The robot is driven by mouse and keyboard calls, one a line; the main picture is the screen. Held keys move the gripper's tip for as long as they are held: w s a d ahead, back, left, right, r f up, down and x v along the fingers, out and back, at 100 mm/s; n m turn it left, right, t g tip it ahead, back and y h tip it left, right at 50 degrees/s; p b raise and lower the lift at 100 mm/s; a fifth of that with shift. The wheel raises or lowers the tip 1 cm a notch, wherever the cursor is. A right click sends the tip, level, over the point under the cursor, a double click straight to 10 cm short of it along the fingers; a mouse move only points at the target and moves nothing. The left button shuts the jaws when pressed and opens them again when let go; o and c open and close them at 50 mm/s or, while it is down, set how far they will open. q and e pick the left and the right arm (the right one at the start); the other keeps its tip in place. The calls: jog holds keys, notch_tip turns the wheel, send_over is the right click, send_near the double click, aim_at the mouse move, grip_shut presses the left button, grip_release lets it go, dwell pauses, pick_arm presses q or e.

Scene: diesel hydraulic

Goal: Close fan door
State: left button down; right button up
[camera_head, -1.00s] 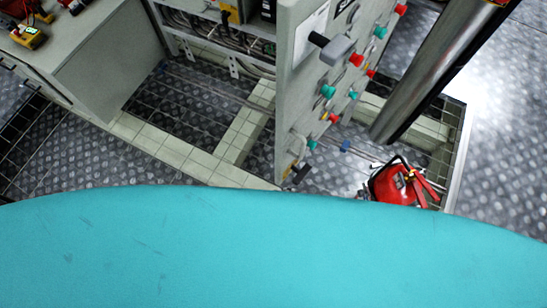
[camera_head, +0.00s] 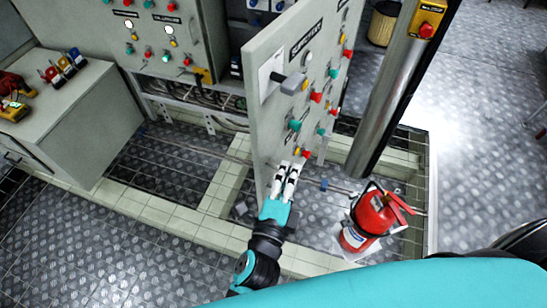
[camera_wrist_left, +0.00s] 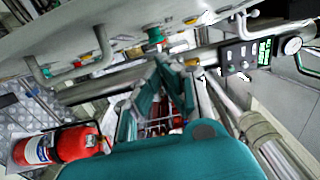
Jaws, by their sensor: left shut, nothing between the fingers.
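A grey cabinet door (camera_head: 268,125) stands swung open, edge toward the lower middle of the head view, with a label plate, a dark handle and several coloured knobs and buttons. I cannot read its label clearly enough to tell whether it is the fan door. My left gripper (camera_head: 287,178) is shut and empty, its white fingers pointing up at the door's lower part. Whether they touch the door is unclear. In the left wrist view, the fingers (camera_wrist_left: 167,85) point toward a pale panel with handles (camera_wrist_left: 120,28) across the top. My right gripper is out of view.
A red fire extinguisher (camera_head: 366,220) stands right of my left gripper. A metal post (camera_head: 395,85) rises behind it. A grey cabinet (camera_head: 165,45) with buttons and a desk (camera_head: 75,125) are at the left. Patterned floor (camera_head: 140,245) at lower left is clear.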

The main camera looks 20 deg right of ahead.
pick_arm(q)
jog(key=shift+w+a+p, duration=0.4)
jog(key=shift+w+a, duration=0.15)
jog(key=shift+w, duration=0.4)
jog(key=shift+w+a+p, duration=0.4)
jog(key=shift+w+a, duration=0.15)
jog(key=shift+w, duration=0.35)
jog(key=shift+a, duration=0.1)
